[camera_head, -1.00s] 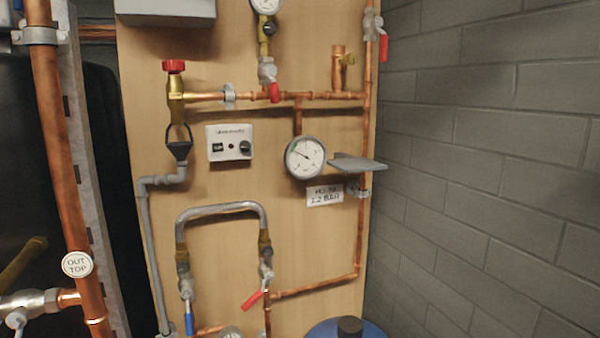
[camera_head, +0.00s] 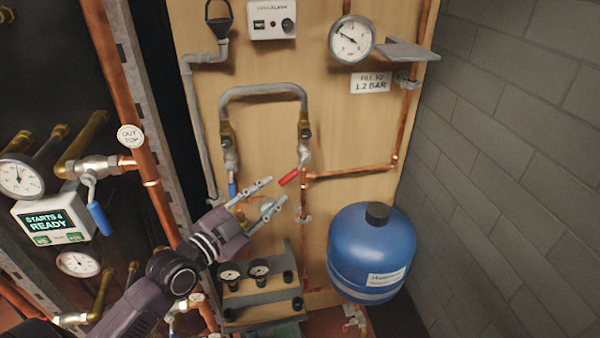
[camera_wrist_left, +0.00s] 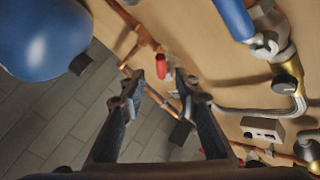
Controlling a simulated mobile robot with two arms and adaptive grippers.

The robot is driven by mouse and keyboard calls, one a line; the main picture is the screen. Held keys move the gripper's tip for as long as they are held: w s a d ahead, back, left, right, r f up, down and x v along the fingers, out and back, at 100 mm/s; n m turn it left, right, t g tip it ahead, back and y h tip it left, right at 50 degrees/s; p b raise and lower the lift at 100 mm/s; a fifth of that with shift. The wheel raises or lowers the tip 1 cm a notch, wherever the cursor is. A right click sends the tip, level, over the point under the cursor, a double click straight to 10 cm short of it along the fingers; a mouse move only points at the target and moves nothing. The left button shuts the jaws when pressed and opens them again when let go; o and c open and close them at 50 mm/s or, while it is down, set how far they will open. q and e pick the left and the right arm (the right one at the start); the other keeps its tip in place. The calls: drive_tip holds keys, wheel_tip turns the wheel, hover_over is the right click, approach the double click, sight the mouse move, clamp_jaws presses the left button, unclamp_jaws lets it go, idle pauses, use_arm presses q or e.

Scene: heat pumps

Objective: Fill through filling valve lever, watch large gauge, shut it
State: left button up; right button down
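The red valve lever (camera_head: 289,178) is at the right lower end of the grey braided filling loop (camera_head: 262,90), slanting down to the left. It also shows in the left wrist view (camera_wrist_left: 162,63), beyond and between the fingertips. My left gripper (camera_head: 275,192) is open and empty just below and left of the red lever, apart from it. In the left wrist view its fingers (camera_wrist_left: 168,88) are spread. The large round gauge (camera_head: 351,39) is at the upper right of the board, its needle pointing up-left. My right gripper is not in view.
A blue-levered valve (camera_head: 232,190) is at the loop's left end. A blue vessel (camera_head: 370,250) stands lower right. A sign (camera_head: 371,83) reads "FILL TO 1.2 BAR". A small shelf (camera_head: 400,50) juts out beside the gauge. Two small gauges (camera_head: 244,272) sit below the gripper.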

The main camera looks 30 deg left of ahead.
sight(285, 180)
use_arm(q)
drive_tip(key=shift+w+r, duration=0.2)
drive_tip(key=shift+w, duration=0.25)
drive_tip(key=shift+w+d+f+p, duration=0.1)
drive_tip(key=shift+w+d+p, duration=0.15)
drive_tip(key=shift+w, duration=0.8)
drive_tip(key=shift+w+d+f+p, duration=0.1)
drive_tip(key=shift+w+d+p, duration=0.15)
drive_tip(key=shift+w, duration=0.85)
drive_tip(key=shift+w+d+p, duration=0.15)
drive_tip(key=shift+w+p, duration=0.15)
drive_tip(key=shift+w, duration=0.75)
clamp_jaws()
